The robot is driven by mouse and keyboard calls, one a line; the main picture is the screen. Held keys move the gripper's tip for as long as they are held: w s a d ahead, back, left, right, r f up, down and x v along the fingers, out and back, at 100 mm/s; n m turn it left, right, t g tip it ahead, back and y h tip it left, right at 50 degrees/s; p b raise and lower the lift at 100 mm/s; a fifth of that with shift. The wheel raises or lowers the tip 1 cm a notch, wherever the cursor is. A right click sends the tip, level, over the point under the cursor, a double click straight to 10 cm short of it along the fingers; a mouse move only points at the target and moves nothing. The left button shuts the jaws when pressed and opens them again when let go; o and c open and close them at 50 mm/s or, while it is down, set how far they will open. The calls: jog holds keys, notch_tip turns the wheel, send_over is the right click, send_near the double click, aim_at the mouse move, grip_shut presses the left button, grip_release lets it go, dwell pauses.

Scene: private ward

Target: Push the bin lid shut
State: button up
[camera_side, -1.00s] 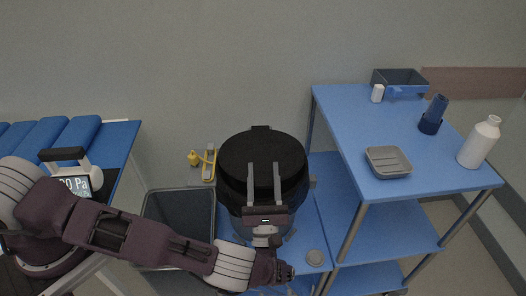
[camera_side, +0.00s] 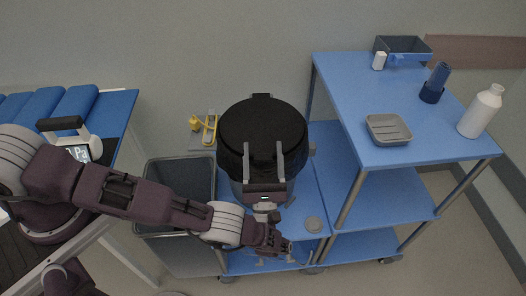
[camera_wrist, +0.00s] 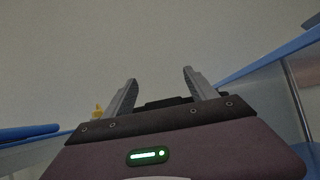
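The bin stands on the blue base of the trolley in the side view. Its round black lid (camera_side: 262,115) lies over the top and looks about level. The front rim is partly hidden by my gripper (camera_side: 265,144), so I cannot tell whether a gap remains there. My gripper is open and empty, its two grey fingers apart and overlapping the front part of the lid in the picture. Contact cannot be told. In the wrist view my gripper (camera_wrist: 160,75) has a dark edge between its fingers, probably the lid.
A blue trolley (camera_side: 350,100) on the right carries a grey dish (camera_side: 388,129), a white bottle (camera_side: 482,112), a dark blue cup (camera_side: 434,85) and a blue tray (camera_side: 402,48). An open grey bin (camera_side: 180,172) stands left. A bed (camera_side: 60,105) is far left.

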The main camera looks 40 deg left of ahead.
notch_tip(320, 180, up, 10)
dwell(0.6)
